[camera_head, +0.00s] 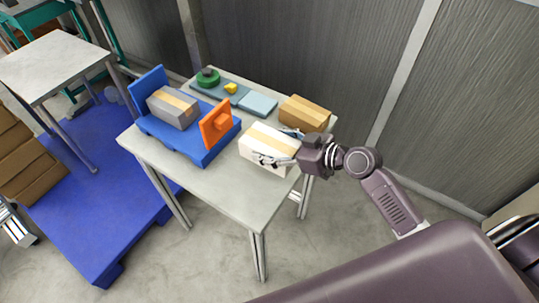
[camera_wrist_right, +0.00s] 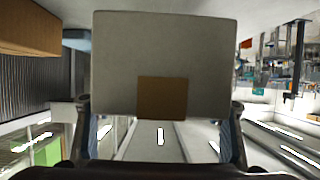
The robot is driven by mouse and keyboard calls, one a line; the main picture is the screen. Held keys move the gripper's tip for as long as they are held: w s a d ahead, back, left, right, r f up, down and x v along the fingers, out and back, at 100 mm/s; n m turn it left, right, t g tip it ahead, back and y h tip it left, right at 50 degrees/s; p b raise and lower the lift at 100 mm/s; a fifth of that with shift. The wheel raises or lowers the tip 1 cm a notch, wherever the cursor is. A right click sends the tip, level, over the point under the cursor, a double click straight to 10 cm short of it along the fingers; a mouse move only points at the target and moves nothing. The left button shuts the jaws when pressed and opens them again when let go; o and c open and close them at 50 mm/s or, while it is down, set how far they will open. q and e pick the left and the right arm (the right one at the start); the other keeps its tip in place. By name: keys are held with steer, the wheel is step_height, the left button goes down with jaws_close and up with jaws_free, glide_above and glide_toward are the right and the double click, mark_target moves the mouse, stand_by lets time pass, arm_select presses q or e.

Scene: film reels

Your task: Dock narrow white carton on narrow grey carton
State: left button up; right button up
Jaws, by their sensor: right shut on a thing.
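The white carton (camera_head: 258,154), with a tan tape strip, is at the right part of the grey table. My right gripper (camera_head: 276,148) is shut on it, with its fingers on two opposite sides. In the right wrist view the carton (camera_wrist_right: 120,60) fills the space between the fingers (camera_wrist_right: 160,110). I cannot tell whether it touches the table. The grey carton (camera_head: 168,110), also with a tan strip, sits in a blue tray (camera_head: 190,149) to the left, between a blue upright plate and an orange block. The white carton is apart from it. My left gripper is not in view.
The grey table (camera_head: 215,185) has clear room at its front. An orange-brown carton (camera_head: 305,113) stands behind the white one. A light-blue pad (camera_head: 258,103) and a green round item (camera_head: 207,78) lie at the back. The orange block (camera_head: 216,123) stands between both cartons.

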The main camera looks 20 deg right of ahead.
steer(key=shift+w+f, duration=0.1)
steer(key=shift+f, duration=0.55)
step_height(320, 180, down, 4)
steer(key=shift+r, duration=0.1)
steer(key=shift+f+b, duration=0.2)
steer(key=shift+b, duration=0.1)
steer(key=o, duration=1.6)
